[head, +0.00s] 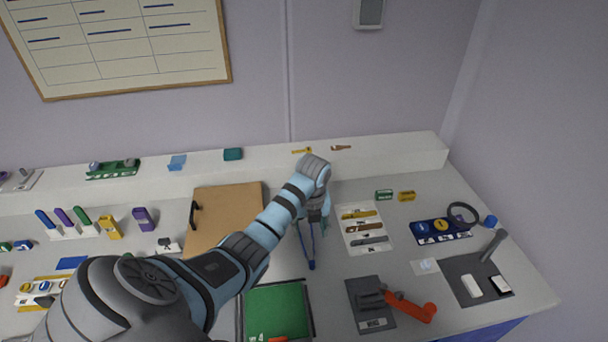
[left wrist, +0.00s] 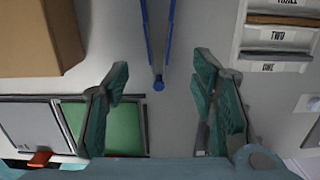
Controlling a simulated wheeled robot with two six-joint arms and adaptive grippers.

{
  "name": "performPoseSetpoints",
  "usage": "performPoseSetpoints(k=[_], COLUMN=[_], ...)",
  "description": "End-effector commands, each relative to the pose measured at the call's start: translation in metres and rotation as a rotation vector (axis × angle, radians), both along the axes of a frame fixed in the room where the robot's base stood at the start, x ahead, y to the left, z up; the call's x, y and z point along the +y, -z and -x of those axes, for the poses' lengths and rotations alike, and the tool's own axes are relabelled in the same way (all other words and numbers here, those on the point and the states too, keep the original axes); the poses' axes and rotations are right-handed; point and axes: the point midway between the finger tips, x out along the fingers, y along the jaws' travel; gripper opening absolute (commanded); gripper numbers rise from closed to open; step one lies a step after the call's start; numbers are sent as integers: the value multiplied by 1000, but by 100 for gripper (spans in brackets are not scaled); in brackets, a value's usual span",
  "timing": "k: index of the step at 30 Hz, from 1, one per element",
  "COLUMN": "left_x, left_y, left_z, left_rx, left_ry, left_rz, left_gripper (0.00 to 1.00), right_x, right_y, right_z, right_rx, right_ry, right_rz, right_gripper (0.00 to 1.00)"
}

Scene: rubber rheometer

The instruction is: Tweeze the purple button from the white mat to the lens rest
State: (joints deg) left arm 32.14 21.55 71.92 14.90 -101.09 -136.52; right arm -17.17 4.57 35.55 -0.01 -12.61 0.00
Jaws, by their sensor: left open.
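My left gripper (head: 314,220) is open, pointing down over the table. A pair of blue tweezers (head: 311,256) lies below and in front of it. In the left wrist view the tweezers (left wrist: 158,76) reach in between the two green fingertips (left wrist: 160,100), with space on both sides and no grip on them. A small white mat (head: 417,270) lies at the right with a pale item on it; I cannot tell its colour as purple. A dark stand with a ring-shaped lens (head: 463,215) is at the far right; I cannot tell whether it is the lens rest. My right gripper is out of view.
A cardboard box (head: 225,215) stands left of the gripper. A white labelled tray (head: 352,246) with several tools lies to the right. A green mat (head: 276,311) is at the front, and a grey device with an orange handle (head: 408,306) stands front right.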

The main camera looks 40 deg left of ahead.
Motion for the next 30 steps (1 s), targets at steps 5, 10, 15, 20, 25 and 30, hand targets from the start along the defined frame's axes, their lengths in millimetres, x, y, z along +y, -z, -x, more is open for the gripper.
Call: performPoseSetpoints(k=[5, 10, 15, 20, 25, 30], left_x=[1, 2, 3, 5, 7, 8], left_y=[1, 10, 33, 60, 82, 91], left_z=[0, 0, -1, -2, -4, -5], left_rx=[0, 1, 1, 0, -1, -1], left_ry=[-2, -3, -3, -4, -3, -3], left_rz=[-1, -1, -2, -3, -3, -3], left_gripper=[52, 52, 52, 52, 52, 52], right_x=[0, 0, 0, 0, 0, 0], right_y=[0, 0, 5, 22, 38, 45], right_z=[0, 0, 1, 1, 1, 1], right_rx=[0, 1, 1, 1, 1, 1], right_ry=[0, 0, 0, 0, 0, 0], right_rz=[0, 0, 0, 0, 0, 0], right_gripper=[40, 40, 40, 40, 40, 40])
